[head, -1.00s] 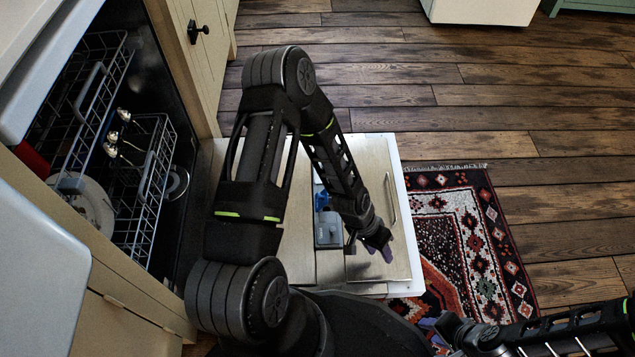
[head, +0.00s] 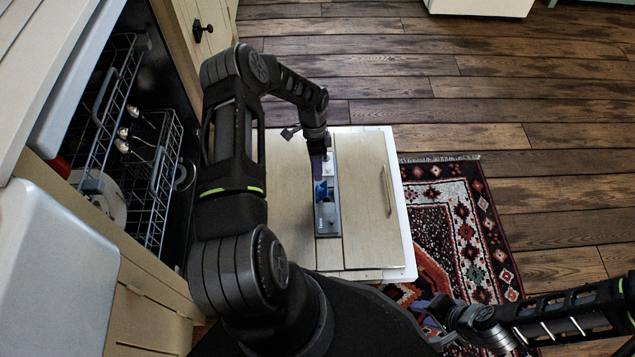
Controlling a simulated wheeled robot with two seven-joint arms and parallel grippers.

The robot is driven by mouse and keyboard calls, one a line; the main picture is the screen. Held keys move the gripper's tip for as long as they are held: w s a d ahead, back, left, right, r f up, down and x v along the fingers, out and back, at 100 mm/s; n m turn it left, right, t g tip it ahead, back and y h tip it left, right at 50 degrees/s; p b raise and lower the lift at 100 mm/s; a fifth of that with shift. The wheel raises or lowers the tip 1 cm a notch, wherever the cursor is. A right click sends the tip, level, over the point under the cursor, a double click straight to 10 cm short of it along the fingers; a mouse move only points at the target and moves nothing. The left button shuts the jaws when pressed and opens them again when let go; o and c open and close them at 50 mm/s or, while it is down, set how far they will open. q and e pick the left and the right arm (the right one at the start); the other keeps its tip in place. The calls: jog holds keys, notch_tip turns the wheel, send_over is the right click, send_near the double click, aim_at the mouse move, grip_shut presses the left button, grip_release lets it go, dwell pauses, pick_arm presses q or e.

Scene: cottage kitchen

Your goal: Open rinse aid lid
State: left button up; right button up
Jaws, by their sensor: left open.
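The dispenser panel (head: 328,223) is a dark grey strip set in the open dishwasher door, in the middle of the head view. A blue rinse aid lid (head: 320,190) shows on it, beyond the grey box at its near end. I cannot tell whether the lid is raised. My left gripper (head: 327,163) is open and points down over the far end of the panel, just beyond the lid. Whether a fingertip touches the lid is unclear. My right gripper (head: 432,322) hangs low at the lower right, away from the door; its opening is unclear.
The dishwasher door (head: 365,200) lies flat. The racks (head: 160,180) stand inside the dishwasher at left, holding some dishes and cutlery. A patterned rug (head: 470,215) lies right of the door. The wooden floor (head: 480,100) beyond is clear.

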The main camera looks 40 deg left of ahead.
aim_at(318, 187)
pick_arm(q)
jog(key=b+x, duration=0.1)
jog(key=x, duration=0.6)
jog(key=shift+f+b, duration=0.3)
jog(key=shift+b, duration=0.05)
jog(key=shift+c, duration=0.3)
grip_shut()
